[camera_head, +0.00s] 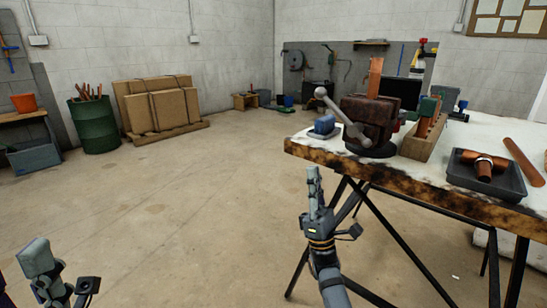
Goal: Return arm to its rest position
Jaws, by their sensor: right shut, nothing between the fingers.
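My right gripper (314,180) points up in front of the left front corner of the workbench, below the tabletop's height in the picture. Its fingers are together and hold nothing. My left gripper (36,258) is in the bottom left corner, partly cut off by the frame. Its grey fingertip shows over the bare floor, and I cannot tell whether it is open or shut. Neither gripper visibly touches anything.
The workbench (400,187) fills the right side, with dark legs underneath. A green barrel (94,125) and cardboard boxes (158,108) stand behind.

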